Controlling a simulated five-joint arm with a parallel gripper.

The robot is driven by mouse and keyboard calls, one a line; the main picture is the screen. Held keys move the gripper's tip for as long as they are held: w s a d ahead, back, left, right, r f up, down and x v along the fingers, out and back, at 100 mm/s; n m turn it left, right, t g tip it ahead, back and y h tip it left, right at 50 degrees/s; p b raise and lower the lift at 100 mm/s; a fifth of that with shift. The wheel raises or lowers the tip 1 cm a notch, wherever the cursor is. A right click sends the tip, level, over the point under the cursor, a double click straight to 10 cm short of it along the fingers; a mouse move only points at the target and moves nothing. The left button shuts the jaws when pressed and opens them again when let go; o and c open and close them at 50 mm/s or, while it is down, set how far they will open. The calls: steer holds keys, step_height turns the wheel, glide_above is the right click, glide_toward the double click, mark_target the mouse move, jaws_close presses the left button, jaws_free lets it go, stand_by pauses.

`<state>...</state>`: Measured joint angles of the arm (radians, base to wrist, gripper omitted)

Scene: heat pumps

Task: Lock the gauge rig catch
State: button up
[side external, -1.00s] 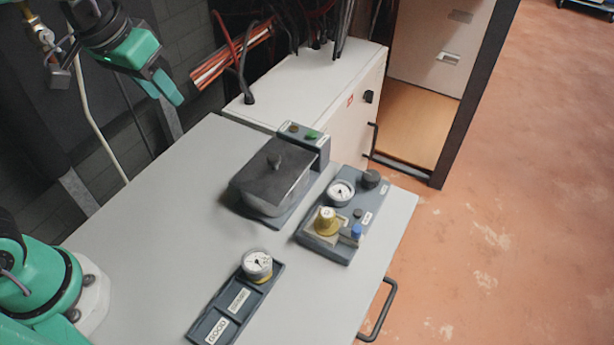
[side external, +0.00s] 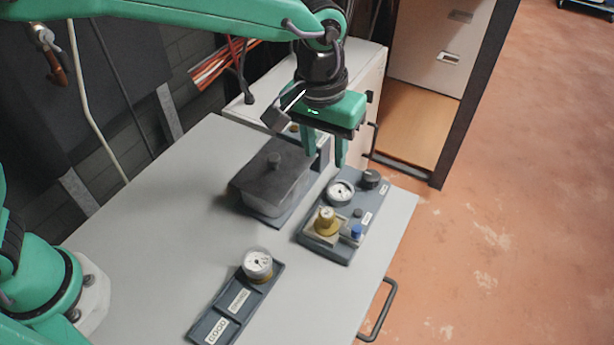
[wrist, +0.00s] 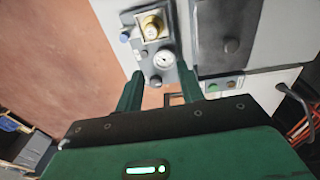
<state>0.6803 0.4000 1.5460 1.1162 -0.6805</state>
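The gauge rig (side external: 328,250) is a dark grey panel near the table's right edge. It has a round white gauge (side external: 340,192), a brass fitting (side external: 326,222) in a pale bracket, a black knob (side external: 371,179) and a small blue-topped part (side external: 356,231). Which part is the catch I cannot tell for sure. In the wrist view the rig (wrist: 147,64) lies beyond my fingers, with the blue part (wrist: 124,37) at upper left. My gripper (side external: 324,150) is open and empty, pointing down above the rig's far end, apart from it.
A dark lidded box (side external: 270,180) stands left of the rig, with a button box (side external: 300,130) behind it, partly hidden by my gripper. A tray (side external: 212,322) with another gauge (side external: 257,264) lies in front. The table's left side is clear.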

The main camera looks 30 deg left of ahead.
glide_above(357, 229)
steer(key=shift+g+y, duration=0.3)
steer(key=shift+g, duration=0.1)
step_height(357, 229, down, 6)
steer(key=shift+r, duration=0.2)
steer(key=shift+f, duration=0.15)
steer(key=shift+f, duration=3.75)
